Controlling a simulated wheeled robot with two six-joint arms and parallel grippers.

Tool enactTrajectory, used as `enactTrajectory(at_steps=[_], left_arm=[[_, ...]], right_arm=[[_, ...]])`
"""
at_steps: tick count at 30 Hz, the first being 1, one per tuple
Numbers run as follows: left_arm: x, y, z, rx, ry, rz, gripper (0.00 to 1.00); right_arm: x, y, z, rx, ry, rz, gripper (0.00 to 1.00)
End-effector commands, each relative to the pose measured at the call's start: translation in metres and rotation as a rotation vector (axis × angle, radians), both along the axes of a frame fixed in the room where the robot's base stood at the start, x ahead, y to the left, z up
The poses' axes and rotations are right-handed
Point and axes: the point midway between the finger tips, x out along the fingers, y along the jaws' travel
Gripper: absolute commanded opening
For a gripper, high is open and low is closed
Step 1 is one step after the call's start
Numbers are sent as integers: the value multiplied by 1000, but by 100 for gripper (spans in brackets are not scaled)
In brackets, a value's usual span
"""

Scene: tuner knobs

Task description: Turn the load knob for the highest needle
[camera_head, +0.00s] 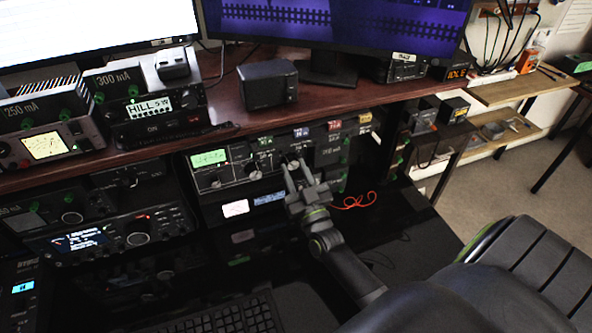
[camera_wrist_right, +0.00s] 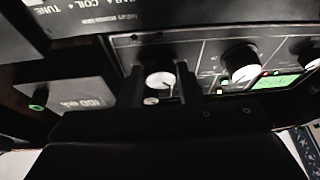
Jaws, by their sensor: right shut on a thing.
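The tuner (camera_head: 230,178) is a dark panel under the desk shelf, with a row of knobs and a lit green display (camera_head: 209,158). My right gripper (camera_head: 292,168) reaches its rightmost knob. In the right wrist view, which shows the panel upside down, the fingers (camera_wrist_right: 160,90) stand on both sides of this white-faced knob (camera_wrist_right: 160,80) and are shut on it. Another knob (camera_wrist_right: 240,62) is beside it, free. The knob labels are too small to read, and I cannot make out a needle on the display. My left gripper is not in view.
Boxes with coloured labels (camera_head: 330,138) crowd the tuner's right side. A radio (camera_head: 110,235) and a lit meter (camera_head: 46,146) are at left. A black speaker (camera_head: 268,84) stands on the shelf above. A keyboard (camera_head: 225,318) lies in front, and a chair (camera_head: 530,262) fills the lower right.

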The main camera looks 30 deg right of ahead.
Motion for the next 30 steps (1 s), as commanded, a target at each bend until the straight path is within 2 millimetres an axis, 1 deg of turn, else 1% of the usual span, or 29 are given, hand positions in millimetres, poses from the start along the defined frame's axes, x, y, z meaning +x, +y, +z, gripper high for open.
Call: enactTrajectory(at_steps=[9,15,22,30], left_arm=[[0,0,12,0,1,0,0],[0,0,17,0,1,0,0],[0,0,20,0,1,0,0],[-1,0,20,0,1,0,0]], right_arm=[[1,3,1,215,-51,0,9],[1,4,1,325,-76,-1,9],[1,5,0,395,-94,0,9],[1,5,0,414,-99,0,9]])
